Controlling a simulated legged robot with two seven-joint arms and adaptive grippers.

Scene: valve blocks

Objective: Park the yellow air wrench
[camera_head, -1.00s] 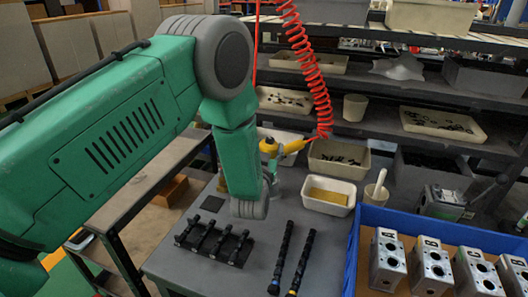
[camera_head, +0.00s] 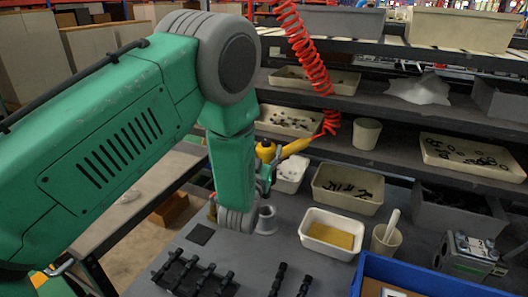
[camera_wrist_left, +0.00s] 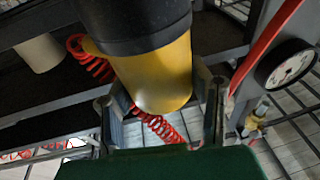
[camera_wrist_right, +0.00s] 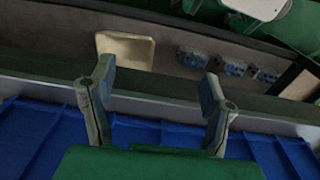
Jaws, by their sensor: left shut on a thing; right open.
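The yellow air wrench (camera_head: 291,148) hangs at the end of a red coiled hose (camera_head: 307,65), above the grey bench. My left arm hides part of it in the head view. In the left wrist view, my left gripper (camera_wrist_left: 164,105) is shut on the wrench, its fingers on either side of the yellow body (camera_wrist_left: 160,75); a black end part (camera_wrist_left: 130,22) is near the camera. A grey cup-like holder (camera_head: 266,221) stands on the bench below the wrench, apart from it. My right gripper (camera_wrist_right: 155,98) is open and empty in the right wrist view.
A white tub with a yellow block (camera_head: 331,233), a beaker (camera_head: 386,240) and a parts bin (camera_head: 347,188) stand on the bench. Black rods (camera_head: 192,275) lie in front. A blue crate (camera_head: 405,272) is at right. Loaded shelves rise behind. A gauge (camera_wrist_left: 287,64) is beside the left gripper.

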